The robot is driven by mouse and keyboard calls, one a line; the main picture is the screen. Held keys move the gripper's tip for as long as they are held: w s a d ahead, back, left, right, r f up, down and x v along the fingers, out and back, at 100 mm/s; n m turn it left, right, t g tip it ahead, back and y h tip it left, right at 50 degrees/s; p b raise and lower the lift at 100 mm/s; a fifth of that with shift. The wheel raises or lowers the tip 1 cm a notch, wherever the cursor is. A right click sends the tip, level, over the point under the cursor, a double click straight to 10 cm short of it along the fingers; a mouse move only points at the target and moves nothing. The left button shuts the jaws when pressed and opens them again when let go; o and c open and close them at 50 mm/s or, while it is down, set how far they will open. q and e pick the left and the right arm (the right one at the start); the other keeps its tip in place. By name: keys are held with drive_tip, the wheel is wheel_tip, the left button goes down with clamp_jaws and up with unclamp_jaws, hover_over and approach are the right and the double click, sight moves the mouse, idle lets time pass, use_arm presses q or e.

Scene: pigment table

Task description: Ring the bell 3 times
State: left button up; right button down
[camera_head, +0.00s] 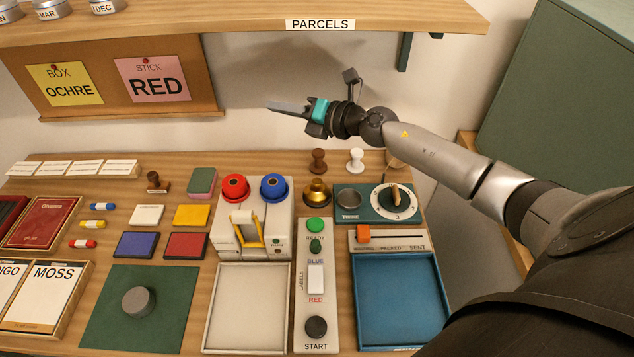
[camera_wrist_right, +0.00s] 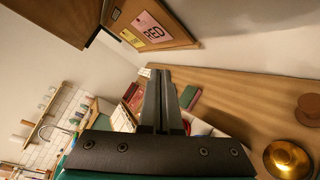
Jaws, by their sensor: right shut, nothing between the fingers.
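The brass bell (camera_head: 316,192) stands on the table, right of the blue round knob and behind the green READY button. It also shows at the lower right of the right wrist view (camera_wrist_right: 288,158), to the right of the fingers. My right gripper (camera_head: 270,104) is shut and empty, held in the air above the back of the table and pointing left. Its closed fingers also show in the right wrist view (camera_wrist_right: 163,80). The gripper is apart from the bell, above it and to its left. My left gripper is not in view.
The PARCELS shelf (camera_head: 250,22) overhangs the back. A dark wooden stamp (camera_head: 318,160) and a white stamp (camera_head: 355,158) stand behind the bell. A dial panel (camera_head: 370,215) is right of it. The button panel (camera_head: 331,270) and trays lie in front.

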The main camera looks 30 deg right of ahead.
drive_tip(key=s+d+f+n+g+h+b, duration=0.1)
drive_tip(key=s+d+f+n+g+h, duration=0.1)
drive_tip(key=f+n, duration=0.3)
drive_tip(key=s+d+f+n+g+h, duration=0.2)
drive_tip(key=d+f+n, duration=0.3)
drive_tip(key=n, duration=0.6)
drive_tip(key=shift+d+g+h+b, duration=0.25)
drive_tip(key=shift+g+h+b, duration=0.15)
drive_tip(key=shift+g+h, duration=0.4)
drive_tip(key=shift+f, duration=0.15)
drive_tip(key=b, duration=0.6)
hover_over(321, 183)
wheel_tip(321, 183, down, 8)
drive_tip(key=shift+r, duration=0.25)
drive_tip(key=shift+f+b, duration=0.3)
drive_tip(key=shift+f, duration=0.3)
drive_tip(key=shift+f+b, duration=0.4)
